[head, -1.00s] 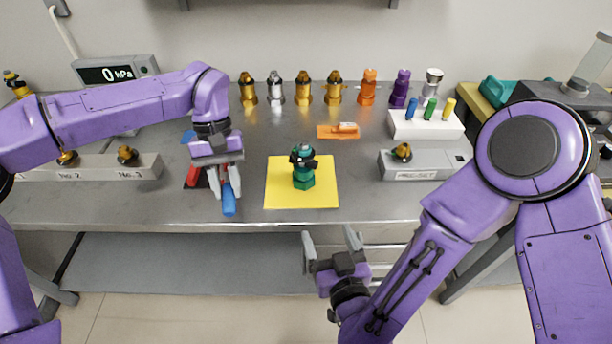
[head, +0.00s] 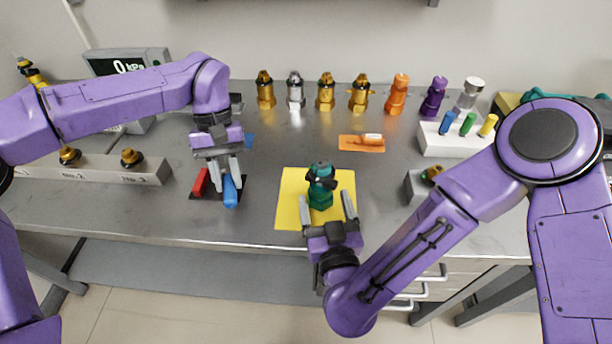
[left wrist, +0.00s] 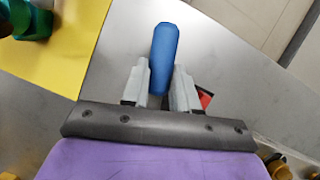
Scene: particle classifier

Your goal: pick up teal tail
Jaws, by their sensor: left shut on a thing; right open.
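The teal piece (head: 320,169) is the upper part of a dark green fitting (head: 320,195) standing upright on a yellow mat (head: 289,212). A black part sits around its middle. My right gripper (head: 329,212) is open and empty at the front of the mat, its fingers pointing at the fitting from either side. My left gripper (head: 227,176) is shut on a blue-handled tool (head: 230,193) to the left of the mat. In the left wrist view the blue handle (left wrist: 164,55) sticks out beyond the fingers. The green fitting (left wrist: 33,18) is partly cut off there.
A red-handled thing (head: 200,182) lies beside the left gripper. An orange tray (head: 350,145) lies behind the mat. Several gold, silver, orange and purple fittings stand along the back. A white block (head: 447,144) with coloured pegs stands to the right.

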